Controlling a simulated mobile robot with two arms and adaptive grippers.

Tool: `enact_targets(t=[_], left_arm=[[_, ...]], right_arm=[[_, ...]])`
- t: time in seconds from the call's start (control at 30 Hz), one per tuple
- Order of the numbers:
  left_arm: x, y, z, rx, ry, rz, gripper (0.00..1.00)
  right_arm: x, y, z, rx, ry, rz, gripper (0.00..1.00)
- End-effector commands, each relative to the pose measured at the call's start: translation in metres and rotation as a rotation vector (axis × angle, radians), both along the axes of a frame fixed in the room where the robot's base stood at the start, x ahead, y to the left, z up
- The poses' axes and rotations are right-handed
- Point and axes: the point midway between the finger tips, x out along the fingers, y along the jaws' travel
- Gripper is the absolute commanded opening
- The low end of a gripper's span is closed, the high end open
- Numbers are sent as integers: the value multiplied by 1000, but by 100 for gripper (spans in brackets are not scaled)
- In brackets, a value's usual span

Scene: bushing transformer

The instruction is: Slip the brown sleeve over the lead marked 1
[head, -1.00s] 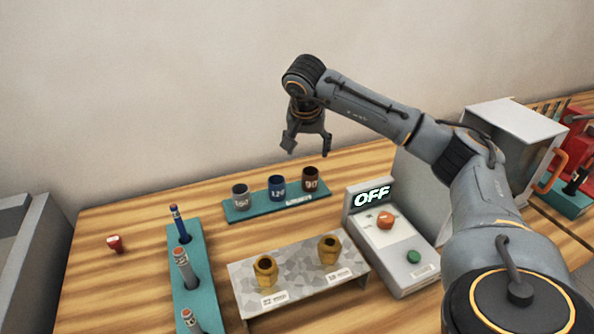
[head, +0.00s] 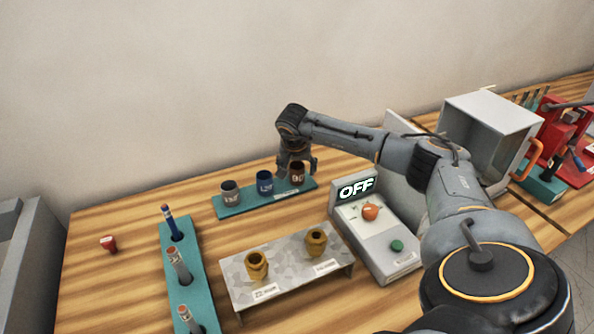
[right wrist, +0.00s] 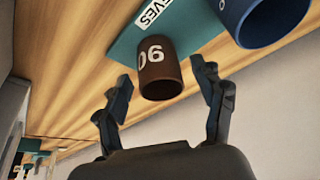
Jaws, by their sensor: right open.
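The brown sleeve (head: 298,175), marked 90, stands at the right end of the teal sleeve holder (head: 236,208). My right gripper (head: 297,167) is lowered at it. In the right wrist view, the open fingers (right wrist: 158,88) are on either side of the brown sleeve (right wrist: 160,72), with visible gaps. Several leads stand in a teal rack (head: 186,270) at left: a blue one (head: 170,222) and grey ones with reddish tips, such as the middle one (head: 178,264). I cannot read a number 1 on any lead. My left gripper is not in view.
A blue sleeve (head: 265,183) stands close beside the brown one, then a grey sleeve (head: 230,193). A control box (head: 385,238) reading OFF is at right. A metal stand (head: 289,268) with two brass bushings is in front. A small red object (head: 108,243) lies at left.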

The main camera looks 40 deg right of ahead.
Motion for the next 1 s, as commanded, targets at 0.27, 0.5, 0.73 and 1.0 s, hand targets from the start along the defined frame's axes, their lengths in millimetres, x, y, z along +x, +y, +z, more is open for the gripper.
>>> enact_targets(t=[0.27, 0.5, 0.73, 1.0], left_arm=[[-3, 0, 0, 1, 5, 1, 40], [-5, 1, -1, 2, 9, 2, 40], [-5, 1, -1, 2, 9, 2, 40], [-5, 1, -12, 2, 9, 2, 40]], right_arm=[[1, 0, -2, 0, -1, 0, 59], [1, 0, -1, 0, -1, 0, 25], [1, 0, -1, 0, -1, 0, 25], [1, -1, 13, 0, -6, -2, 25]])
